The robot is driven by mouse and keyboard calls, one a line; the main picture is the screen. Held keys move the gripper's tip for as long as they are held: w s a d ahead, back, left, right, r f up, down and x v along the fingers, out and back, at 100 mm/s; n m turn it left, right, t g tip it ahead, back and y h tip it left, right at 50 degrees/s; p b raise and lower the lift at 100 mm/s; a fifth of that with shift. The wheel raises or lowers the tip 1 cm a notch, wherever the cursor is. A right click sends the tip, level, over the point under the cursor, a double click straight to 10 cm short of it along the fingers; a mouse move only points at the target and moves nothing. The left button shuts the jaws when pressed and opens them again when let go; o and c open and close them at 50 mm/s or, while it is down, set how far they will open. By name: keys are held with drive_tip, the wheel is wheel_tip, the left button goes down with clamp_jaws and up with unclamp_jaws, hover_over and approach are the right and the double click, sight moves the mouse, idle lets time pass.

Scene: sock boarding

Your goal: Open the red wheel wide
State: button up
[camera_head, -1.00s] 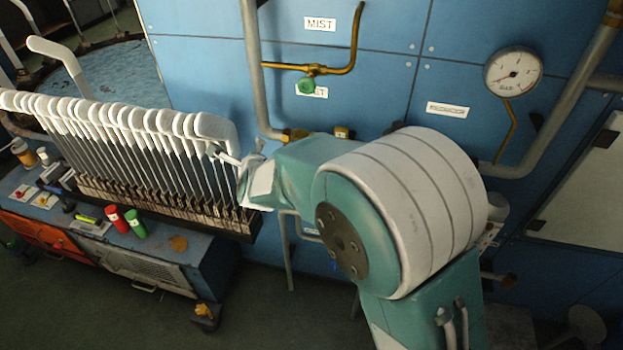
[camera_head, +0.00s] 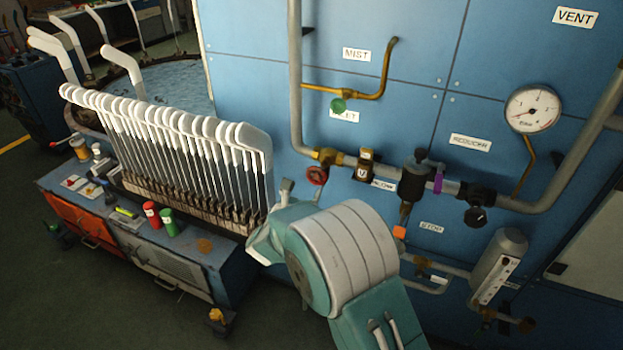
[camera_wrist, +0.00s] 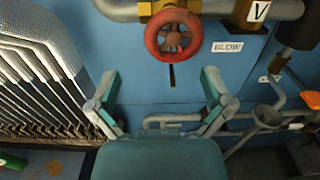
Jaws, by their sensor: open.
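The red wheel (camera_head: 317,175) is a small round handwheel on a brass valve at the lower end of the vertical grey pipe. In the wrist view the red wheel (camera_wrist: 172,36) faces me at the top, just right of centre, with an open spoked middle. My gripper (camera_wrist: 160,84) is open and empty. Its two fingers stand wide apart below the wheel in that view, and neither touches it. In the head view my gripper (camera_head: 286,190) is partly hidden behind my arm, to the lower left of the wheel.
A rack of white sock forms (camera_head: 170,125) stands close on the left, above a blue cabinet (camera_head: 200,262). Pipework with a purple-banded fitting (camera_head: 438,181), a gauge (camera_head: 533,108) and a grey cylinder (camera_head: 498,265) line the blue panel (camera_head: 250,80) to the right.

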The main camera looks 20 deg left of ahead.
sight(316, 179)
drive_tip(key=w, duration=0.1)
drive_tip(key=w+d, duration=0.2)
drive_tip(key=w, duration=0.1)
drive_tip(key=shift+w+d+r, duration=0.1)
drive_tip(key=shift+d+r, duration=0.15)
drive_tip(key=shift+w+d, duration=0.1)
drive_tip(key=shift+w, duration=0.3)
drive_tip(key=shift+a+f, duration=0.15)
drive_tip(key=shift+a, duration=0.5)
drive_tip(key=shift+c, duration=0.3)
drive_tip(key=c, duration=0.6)
drive_tip(key=shift+d, duration=0.3)
drive_tip(key=shift+c, duration=1)
